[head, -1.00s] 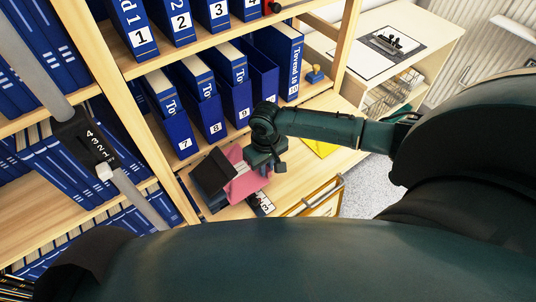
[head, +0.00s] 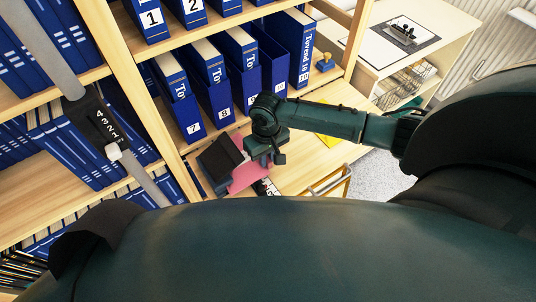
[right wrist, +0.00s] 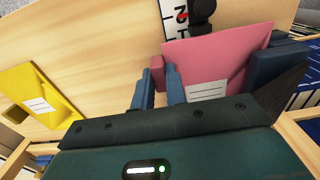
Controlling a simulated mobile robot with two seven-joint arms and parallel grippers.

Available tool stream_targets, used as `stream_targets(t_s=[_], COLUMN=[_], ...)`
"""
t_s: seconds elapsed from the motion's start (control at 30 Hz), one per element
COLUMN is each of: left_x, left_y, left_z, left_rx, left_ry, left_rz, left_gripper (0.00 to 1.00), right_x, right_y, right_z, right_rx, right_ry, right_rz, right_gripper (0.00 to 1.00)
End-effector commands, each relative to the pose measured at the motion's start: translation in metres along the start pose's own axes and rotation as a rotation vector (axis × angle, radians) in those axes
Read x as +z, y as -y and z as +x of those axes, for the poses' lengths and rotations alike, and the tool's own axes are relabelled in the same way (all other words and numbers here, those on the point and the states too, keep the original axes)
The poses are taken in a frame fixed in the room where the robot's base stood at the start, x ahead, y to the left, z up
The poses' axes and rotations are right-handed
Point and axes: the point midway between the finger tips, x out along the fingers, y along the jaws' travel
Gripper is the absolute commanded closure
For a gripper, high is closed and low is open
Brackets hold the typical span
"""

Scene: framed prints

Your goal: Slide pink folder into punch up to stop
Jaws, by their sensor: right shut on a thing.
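The pink folder (head: 247,179) is low beside the blue binders in the head view, partly hidden under my right gripper (head: 264,156). It also shows in the right wrist view (right wrist: 222,52), with a white label. There my right gripper (right wrist: 160,82) is shut, with a pink edge of the folder between its blue-grey fingers. A dark grey and black device, seemingly the punch (head: 219,158), stands against the folder's left side. It appears at the right in the wrist view (right wrist: 270,66). How deep the folder sits in it cannot be told. My left gripper is not seen.
A black-and-white number strip (right wrist: 173,22) with a black piece (right wrist: 202,14) on it lies by the folder. Blue binders (head: 215,100) fill the shelf behind. A yellow folder (right wrist: 42,92) lies on the wooden surface, which has bare room between.

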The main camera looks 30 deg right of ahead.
Motion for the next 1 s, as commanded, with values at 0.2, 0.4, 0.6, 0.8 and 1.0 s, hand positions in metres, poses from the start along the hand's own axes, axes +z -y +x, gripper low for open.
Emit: stream_targets(t_s=[0.2, 0.4, 0.6, 0.8, 1.0], left_x=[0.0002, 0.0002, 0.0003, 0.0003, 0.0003], left_y=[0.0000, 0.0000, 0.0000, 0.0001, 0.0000], left_z=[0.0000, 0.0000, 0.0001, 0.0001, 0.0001], left_rx=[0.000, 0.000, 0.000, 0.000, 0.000], left_ry=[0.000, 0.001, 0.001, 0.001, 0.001], left_rz=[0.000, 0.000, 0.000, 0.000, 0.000], left_gripper=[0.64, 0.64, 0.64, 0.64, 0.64], right_x=[0.0001, 0.0001, 0.0002, 0.0002, 0.0002], right_y=[0.0018, 0.0014, 0.0009, 0.0006, 0.0006], right_z=[0.0000, 0.0000, 0.0001, 0.0002, 0.0001], right_rx=[-0.004, -0.003, -0.002, -0.002, -0.002], right_ry=[0.000, 0.000, 0.000, 0.001, 0.000], right_rz=[-0.001, -0.001, -0.001, -0.001, -0.001], right_gripper=[0.82, 0.66, 0.61, 0.61, 0.61])
